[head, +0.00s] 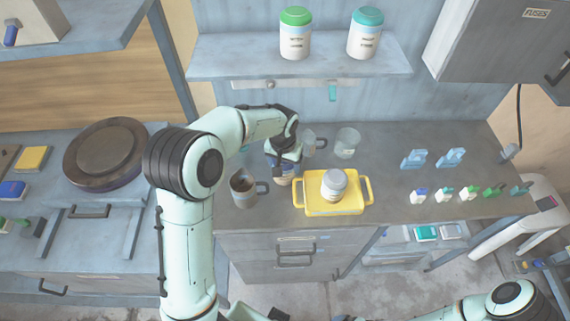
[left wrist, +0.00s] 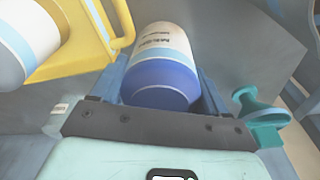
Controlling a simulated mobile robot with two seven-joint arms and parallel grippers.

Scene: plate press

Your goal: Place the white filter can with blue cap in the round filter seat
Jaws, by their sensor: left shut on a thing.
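My left gripper (head: 284,160) is shut on a white can with a blue cap (left wrist: 160,75). In the left wrist view the blue fingers sit on either side of it, with the cap end towards the palm. In the head view the can (head: 284,180) is partly hidden below the gripper, just left of the yellow tray (head: 309,208). I cannot tell whether it touches the counter. A round dark brown plate (head: 105,152) lies on the bench at the left; I cannot tell whether it is the filter seat. My right gripper is out of view.
A grey-white can (head: 333,184) stands in the yellow tray. A brown mug (head: 243,188) is left of my gripper, and glass mugs (head: 347,143) stand behind. Small coloured pieces (head: 443,194) line the counter's right. Two jars (head: 295,35) stand on the shelf above.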

